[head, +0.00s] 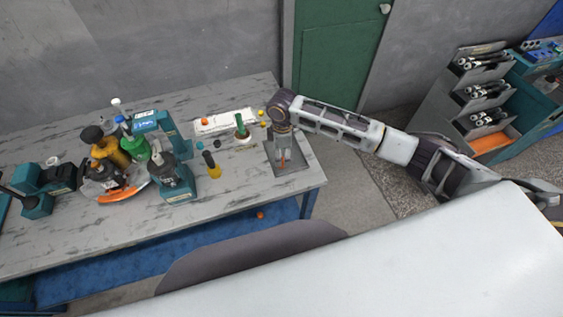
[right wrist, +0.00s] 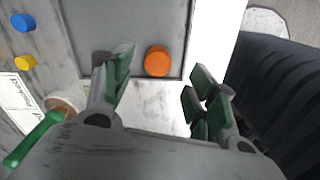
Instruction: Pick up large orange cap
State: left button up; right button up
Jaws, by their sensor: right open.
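The large orange cap (right wrist: 157,60) is a round orange piece lying on a grey tray (right wrist: 150,20) near the tray's edge, in the right wrist view. My right gripper (right wrist: 163,80) is open above it, pointing down, with the cap seen between and slightly beyond the fingertips, closer to the left finger. In the head view, my right gripper (head: 283,154) hangs over the tray at the table's right end, and a bit of orange shows at its fingers. No contact with the cap is visible. My left gripper is not in view.
Bottles (head: 135,148) and teal machines (head: 172,178) crowd the table's left side.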

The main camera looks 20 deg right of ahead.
jog(key=shift+w+a+f, duration=0.1)
jog(key=shift+f, duration=0.95)
jog(key=shift+w+a+f, duration=0.1)
jog(key=shift+f, duration=0.9)
jog(key=c, duration=0.8)
